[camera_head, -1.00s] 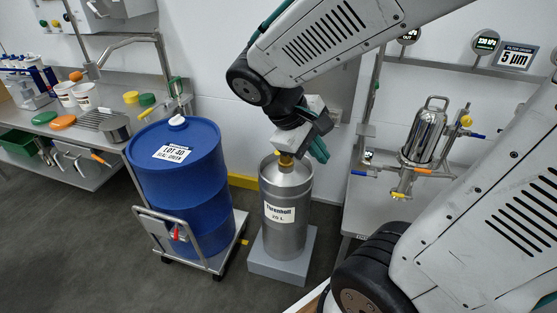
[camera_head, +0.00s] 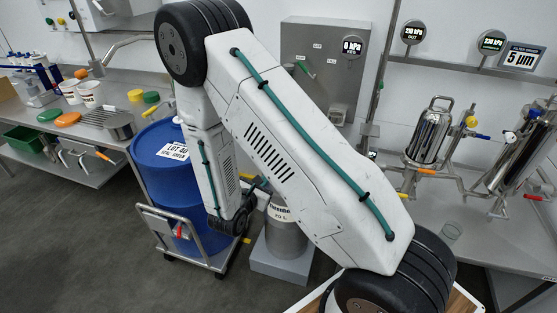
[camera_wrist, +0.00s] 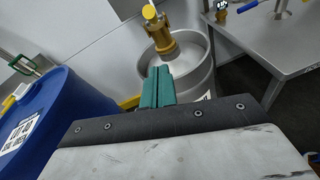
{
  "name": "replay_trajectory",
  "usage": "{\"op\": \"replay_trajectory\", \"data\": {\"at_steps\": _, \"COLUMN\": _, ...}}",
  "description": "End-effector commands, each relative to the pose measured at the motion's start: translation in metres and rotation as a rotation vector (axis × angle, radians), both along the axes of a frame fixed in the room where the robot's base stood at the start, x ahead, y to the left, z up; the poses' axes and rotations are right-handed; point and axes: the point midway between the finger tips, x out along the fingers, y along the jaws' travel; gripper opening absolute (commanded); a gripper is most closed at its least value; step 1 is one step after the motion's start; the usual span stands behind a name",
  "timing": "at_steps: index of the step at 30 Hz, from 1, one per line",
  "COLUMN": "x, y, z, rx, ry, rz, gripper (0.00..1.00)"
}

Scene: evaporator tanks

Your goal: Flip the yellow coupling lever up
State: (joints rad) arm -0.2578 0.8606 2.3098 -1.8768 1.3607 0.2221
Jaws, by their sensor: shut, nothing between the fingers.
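The steel keg (camera_wrist: 198,62) shows in the wrist view with a brass coupling (camera_wrist: 162,40) upright on its top. A yellow lever end (camera_wrist: 149,13) shows at the coupling's upper end, near the top edge of the picture. My gripper (camera_wrist: 157,72) has its teal fingers shut and empty, pointing toward the keg. The fingers appear just below the coupling in that view; I cannot tell the exact gap. In the head view the keg (camera_head: 286,238) is partly covered by my arm, and its coupling and lever are hidden.
A blue drum (camera_head: 158,165) on a cart (camera_head: 170,222) stands left of the keg. It also shows close at left in the wrist view (camera_wrist: 70,100). A steel bench (camera_wrist: 285,48) with filter fittings is to the right. A grey panel (camera_head: 310,45) hangs behind.

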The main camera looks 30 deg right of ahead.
Motion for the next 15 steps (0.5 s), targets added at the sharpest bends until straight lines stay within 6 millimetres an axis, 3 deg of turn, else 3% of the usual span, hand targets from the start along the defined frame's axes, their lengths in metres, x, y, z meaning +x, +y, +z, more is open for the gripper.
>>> {"op": "replay_trajectory", "data": {"at_steps": 5, "x": 0.006, "y": -0.003, "z": -0.012, "rx": -0.003, "ry": 0.015, "rz": 0.029, "gripper": 0.0}}
{"op": "replay_trajectory", "data": {"at_steps": 15, "x": 0.04, "y": -0.058, "z": -0.026, "rx": -0.003, "ry": 0.014, "rz": 0.023, "gripper": 0.0}}
